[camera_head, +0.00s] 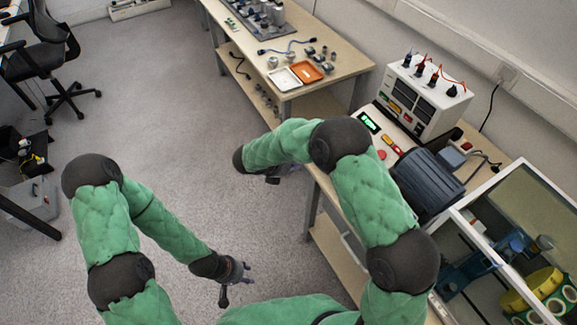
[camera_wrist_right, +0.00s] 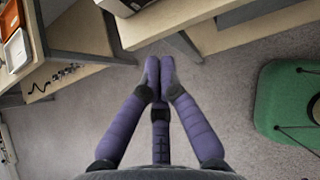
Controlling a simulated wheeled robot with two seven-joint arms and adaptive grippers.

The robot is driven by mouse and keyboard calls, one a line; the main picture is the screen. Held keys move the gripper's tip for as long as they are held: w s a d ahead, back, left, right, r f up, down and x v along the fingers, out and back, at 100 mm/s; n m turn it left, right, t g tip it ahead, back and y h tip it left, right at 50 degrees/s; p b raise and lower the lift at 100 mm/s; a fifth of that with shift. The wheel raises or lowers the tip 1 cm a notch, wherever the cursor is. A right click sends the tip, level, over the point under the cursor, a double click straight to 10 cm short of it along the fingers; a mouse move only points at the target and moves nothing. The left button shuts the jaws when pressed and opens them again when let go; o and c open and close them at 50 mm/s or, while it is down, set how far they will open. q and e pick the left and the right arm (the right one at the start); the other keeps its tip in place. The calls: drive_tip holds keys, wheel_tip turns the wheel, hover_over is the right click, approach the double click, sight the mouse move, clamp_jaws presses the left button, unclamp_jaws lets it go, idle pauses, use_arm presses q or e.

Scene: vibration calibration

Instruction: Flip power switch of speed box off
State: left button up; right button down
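The speed box (camera_head: 380,138) is a low light box on the right bench, with a lit green display, a red button and small red and yellow controls on its face. Which control is the power switch, and its position, is too small to tell. My right gripper (camera_head: 275,177) hangs off the bench's left edge, apart from the speed box and mostly hidden under its arm. In the right wrist view its purple fingers (camera_wrist_right: 160,68) are together at the tips with nothing between them. My left gripper (camera_head: 236,284) is low over the floor, away from the benches; its finger opening is unclear.
A white power supply (camera_head: 425,92) with cables stands behind the speed box. A dark blue motor (camera_head: 426,183) and a glass-lidded case (camera_head: 530,200) are to the right. Another bench (camera_head: 335,45) holds white and orange trays. The floor at left is largely open.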

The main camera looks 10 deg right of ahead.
drive_tip(key=w+d+f+b, duration=0.1)
drive_tip(key=w+d+f, duration=0.1)
drive_tip(key=d, duration=0.3)
drive_tip(key=shift+w+d+f+b, duration=0.25)
drive_tip(key=shift+w+d+b, duration=0.15)
drive_tip(key=shift+w, duration=0.1)
drive_tip(key=shift+w+d, duration=0.3)
drive_tip(key=shift+s, duration=0.1)
drive_tip(key=shift+s+d, duration=0.25)
drive_tip(key=shift+s, duration=0.45)
drive_tip(key=shift+a, duration=0.1)
